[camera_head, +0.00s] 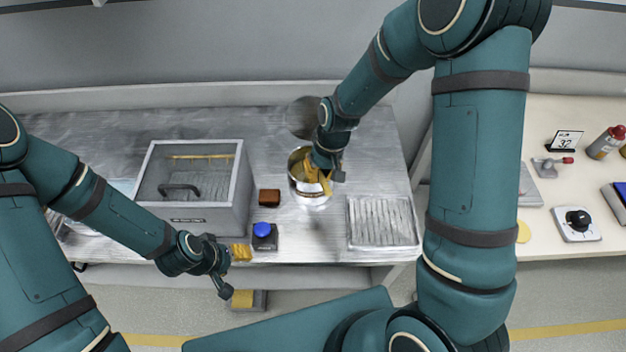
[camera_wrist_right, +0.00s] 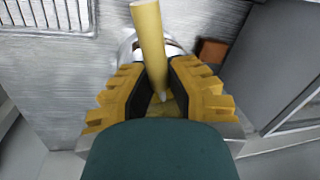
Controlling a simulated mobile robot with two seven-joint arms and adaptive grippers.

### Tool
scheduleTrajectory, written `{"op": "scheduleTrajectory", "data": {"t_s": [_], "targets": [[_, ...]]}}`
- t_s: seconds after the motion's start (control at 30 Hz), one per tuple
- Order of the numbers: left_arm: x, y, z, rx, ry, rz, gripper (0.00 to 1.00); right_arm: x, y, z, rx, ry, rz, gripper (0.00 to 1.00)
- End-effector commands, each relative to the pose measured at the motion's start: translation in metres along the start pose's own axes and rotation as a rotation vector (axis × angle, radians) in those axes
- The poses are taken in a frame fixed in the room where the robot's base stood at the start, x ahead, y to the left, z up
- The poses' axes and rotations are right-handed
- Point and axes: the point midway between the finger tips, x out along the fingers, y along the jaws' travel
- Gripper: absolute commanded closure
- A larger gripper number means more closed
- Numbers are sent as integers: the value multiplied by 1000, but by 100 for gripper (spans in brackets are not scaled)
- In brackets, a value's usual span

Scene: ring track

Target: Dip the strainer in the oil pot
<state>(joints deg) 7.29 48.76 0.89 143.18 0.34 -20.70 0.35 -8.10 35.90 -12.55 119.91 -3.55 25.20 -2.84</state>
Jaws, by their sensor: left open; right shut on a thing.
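The oil pot (camera_head: 312,200) is a round silver pot with a golden inside, on the steel counter. My right gripper (camera_head: 320,180) is over the pot's right side, pointing down. In the right wrist view my right gripper (camera_wrist_right: 160,95) is shut on a yellow rod, which looks like the strainer's handle (camera_wrist_right: 150,40). The strainer's basket is hidden, so I cannot tell whether it is inside the pot. The pot's pale rim (camera_wrist_right: 128,45) shows behind the handle. My left gripper (camera_head: 238,275) is open and empty at the counter's front edge, left of the pot.
A grey open-topped box (camera_head: 243,190) with a black handle stands left of the pot. A brown block (camera_head: 269,197) and a blue-topped button box (camera_head: 264,238) lie between. A ribbed drain tray (camera_head: 383,222) is on the right. A grey disc (camera_head: 301,115) is behind the pot.

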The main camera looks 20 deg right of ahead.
Motion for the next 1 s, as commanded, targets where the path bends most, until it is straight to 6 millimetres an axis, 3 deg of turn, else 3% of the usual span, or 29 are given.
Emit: {"op": "scheduleTrajectory", "data": {"t_s": [0.37,1.0], "targets": [[-1,0,0,0,1,0,46,-2,-1,0,-1,2,0,100],[-27,10,-12,-8,26,-3,46,-40,-8,-1,-1,2,0,100]]}}
